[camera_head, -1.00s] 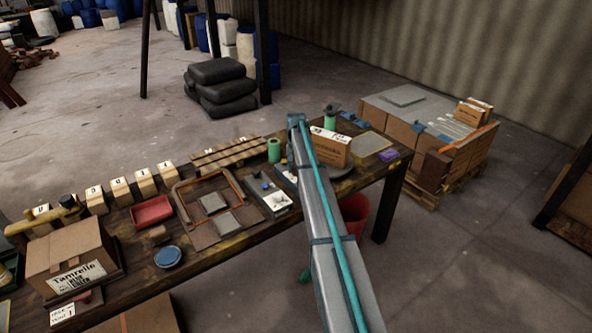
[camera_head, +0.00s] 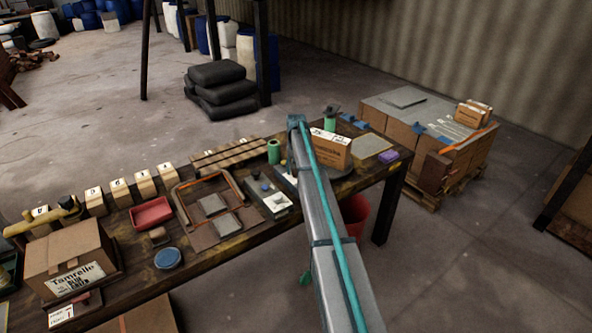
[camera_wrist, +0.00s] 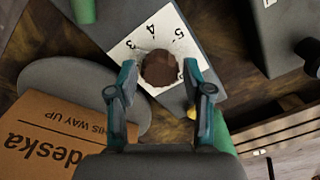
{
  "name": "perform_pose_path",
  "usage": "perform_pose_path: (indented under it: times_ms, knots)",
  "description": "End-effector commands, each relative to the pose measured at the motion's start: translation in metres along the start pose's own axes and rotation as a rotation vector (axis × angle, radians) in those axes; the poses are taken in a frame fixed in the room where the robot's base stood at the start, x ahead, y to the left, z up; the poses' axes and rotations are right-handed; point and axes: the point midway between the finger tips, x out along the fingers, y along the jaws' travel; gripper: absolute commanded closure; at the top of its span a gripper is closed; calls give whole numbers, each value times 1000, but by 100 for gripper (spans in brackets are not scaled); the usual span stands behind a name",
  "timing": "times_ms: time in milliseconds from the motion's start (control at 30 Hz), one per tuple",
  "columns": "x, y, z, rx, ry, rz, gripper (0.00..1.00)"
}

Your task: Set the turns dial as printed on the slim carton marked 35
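In the wrist view, a dial with a dark brown round knob (camera_wrist: 160,69) sits on a white plate (camera_wrist: 128,52) printed with 3, 4 and 5. My gripper (camera_wrist: 160,72) is open, with one teal finger on each side of the knob and a visible gap on both sides. I cannot tell which number the knob points to. My arm hides the dial in the head view. An orange-brown carton (camera_head: 331,150) stands beside my arm; it also shows in the wrist view (camera_wrist: 50,140), lettered "deska". A bigger carton (camera_head: 70,254) labelled "Tamrelle" stands at the left. I cannot read a 35 on either.
A green can (camera_head: 274,151) stands close to the right finger in the wrist view (camera_wrist: 222,132). A control box with a white face (camera_head: 280,202), a red tray (camera_head: 152,212), a blue round lid (camera_head: 168,258) and several numbered blocks (camera_head: 121,191) share the table.

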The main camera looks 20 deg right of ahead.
Motion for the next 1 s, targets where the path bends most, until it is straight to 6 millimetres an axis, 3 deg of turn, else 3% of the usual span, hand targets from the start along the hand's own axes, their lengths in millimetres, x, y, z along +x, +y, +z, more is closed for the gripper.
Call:
perform_pose_path:
  times_ms: [467,667,1000]
  knots:
    - [-6,0,0,1,0,0,36]
    - [-33,0,0,1,1,0,36]
    - [-96,0,-1,0,1,0,36]
